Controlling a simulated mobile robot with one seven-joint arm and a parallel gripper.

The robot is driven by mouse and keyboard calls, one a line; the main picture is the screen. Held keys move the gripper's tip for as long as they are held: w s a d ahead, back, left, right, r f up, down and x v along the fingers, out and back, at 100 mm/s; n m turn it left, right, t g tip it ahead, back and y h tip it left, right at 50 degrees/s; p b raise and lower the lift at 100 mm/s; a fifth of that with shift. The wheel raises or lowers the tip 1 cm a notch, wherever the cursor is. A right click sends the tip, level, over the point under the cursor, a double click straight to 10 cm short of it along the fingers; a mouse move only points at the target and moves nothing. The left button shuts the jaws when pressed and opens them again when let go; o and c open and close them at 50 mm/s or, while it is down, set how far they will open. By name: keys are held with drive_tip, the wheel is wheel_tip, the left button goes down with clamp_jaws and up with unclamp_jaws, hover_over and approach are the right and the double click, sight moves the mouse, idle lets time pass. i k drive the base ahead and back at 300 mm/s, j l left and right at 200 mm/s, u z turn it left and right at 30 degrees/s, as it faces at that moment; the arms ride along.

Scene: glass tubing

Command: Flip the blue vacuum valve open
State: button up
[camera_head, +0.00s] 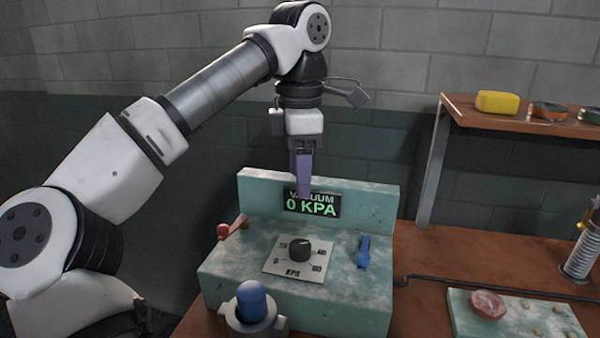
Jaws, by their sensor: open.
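The blue vacuum valve (364,252) is a small blue lever on the right of the top face of a worn teal console (330,308). The lever lies roughly front to back. A display (311,207) on the console's back panel reads "VACUUM 0 KPA" in green, partly covered by my gripper. My gripper (304,192) points down in front of that panel, above the dial and to the upper left of the blue lever. It is open, apart from the lever, and nothing shows in it. Its finger gap is hard to see from this side.
A black dial (299,247) on a KPA plate sits mid-console, with a red lever (233,228) at left. A blue-capped fitting (252,302) stands in front. A shelf (460,115) with a yellow block (497,102) and a tray (515,318) are at right. A black hose (480,284) crosses the bench.

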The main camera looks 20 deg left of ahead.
sight(362, 258)
drive_tip(key=k+l, duration=0.3)
drive_tip(key=k, duration=0.15)
drive_tip(key=k+l, duration=0.3)
drive_tip(key=k, duration=0.15)
